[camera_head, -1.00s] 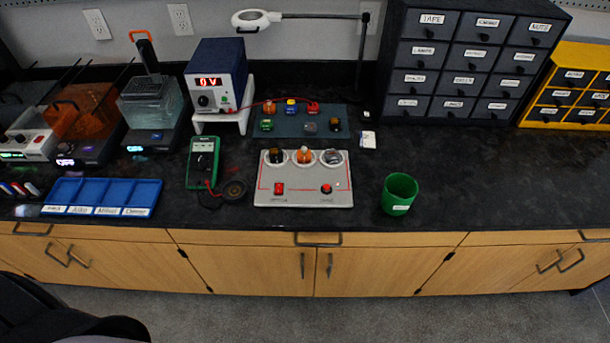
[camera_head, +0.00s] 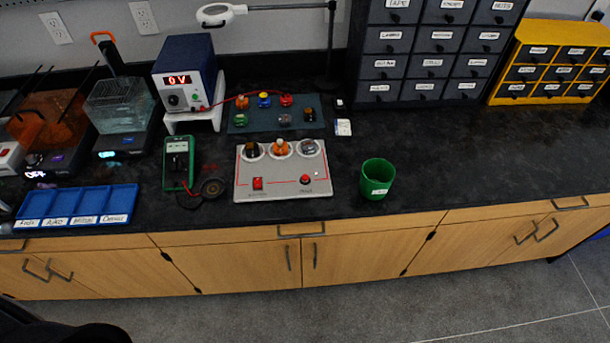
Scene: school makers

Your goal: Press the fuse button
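A light grey panel (camera_head: 283,187) lies on the black bench near its front edge. Three round fittings sit along its back: a dark one (camera_head: 252,150), an orange one (camera_head: 281,147) and a clear grey one (camera_head: 308,147). A red square switch (camera_head: 257,184) is at the panel's front left. A small round red button (camera_head: 305,180) is at its front right. Tiny labels lie below both; I cannot read them. Neither gripper is in view. A dark part of my own body shows at the bottom left.
A green cup (camera_head: 377,180) stands right of the panel, and a green multimeter (camera_head: 179,164) lies left. A blue tray (camera_head: 78,204) is further left. Behind are a power supply (camera_head: 186,72) reading 0 V and a mat (camera_head: 240,125) with small parts.

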